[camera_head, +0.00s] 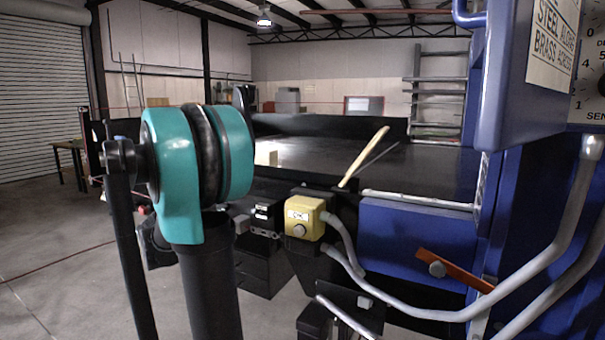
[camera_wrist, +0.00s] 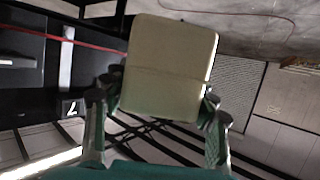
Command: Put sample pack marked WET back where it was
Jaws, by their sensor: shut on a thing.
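A cream, box-shaped pack with rounded corners (camera_wrist: 170,55) fills the upper middle of the wrist view, with a thin seam across it. My gripper (camera_wrist: 161,92) is shut on this pack, one finger on each side. No WET mark is readable on the face I see. In the head view my teal arm joint hides the gripper. A small cream block (camera_head: 267,154) shows just right of that joint, over the dark conveyor belt (camera_head: 335,160). I cannot tell whether it is the held pack or another one.
The blue detector housing (camera_head: 540,200) stands at the right, with grey conduits and an orange lever (camera_head: 455,270). A yellow switch box (camera_head: 304,217) and a pale, slanted stick (camera_head: 364,156) are at the belt's near edge. Open floor (camera_head: 50,250) lies at the left.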

